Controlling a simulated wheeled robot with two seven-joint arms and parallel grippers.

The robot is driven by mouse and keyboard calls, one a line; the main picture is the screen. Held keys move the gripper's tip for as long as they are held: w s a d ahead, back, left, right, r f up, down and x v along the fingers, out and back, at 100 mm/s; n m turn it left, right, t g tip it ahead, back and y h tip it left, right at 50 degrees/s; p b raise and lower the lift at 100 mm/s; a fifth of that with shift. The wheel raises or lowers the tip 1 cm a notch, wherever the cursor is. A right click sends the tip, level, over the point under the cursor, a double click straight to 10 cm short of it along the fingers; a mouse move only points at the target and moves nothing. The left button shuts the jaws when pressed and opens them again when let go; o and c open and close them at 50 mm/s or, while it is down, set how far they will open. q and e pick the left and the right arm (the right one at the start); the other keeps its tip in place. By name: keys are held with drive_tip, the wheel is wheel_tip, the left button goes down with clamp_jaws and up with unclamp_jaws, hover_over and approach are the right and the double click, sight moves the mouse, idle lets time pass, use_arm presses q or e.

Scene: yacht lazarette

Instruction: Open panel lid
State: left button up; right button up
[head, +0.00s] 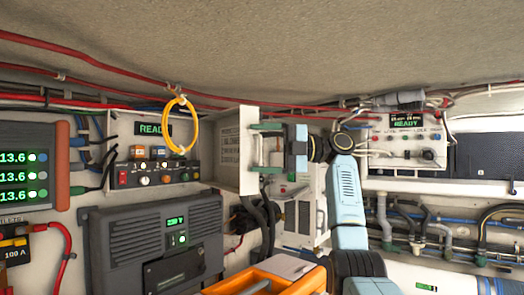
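The control panel (117,146) is a pale wall box with a green READY display and a row of switches and knobs, all uncovered. A pale lid (248,150) stands swung out at the panel's right side, with a printed text label (229,146) on its left face. My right gripper (262,149) is just right of the lid, its two green-tipped fingers spread one above the other. The fingertips reach the lid's right edge in the picture; I cannot tell whether they touch it. My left gripper is not in view.
Another READY panel (382,152) and pipes are on the right. Red cables run below the ceiling.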

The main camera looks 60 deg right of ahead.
drive_tip(key=shift+w+a, duration=0.1)
drive_tip(key=shift+w, duration=0.1)
drive_tip(key=v, duration=0.7)
drive_tip(key=shift+s+d, duration=0.2)
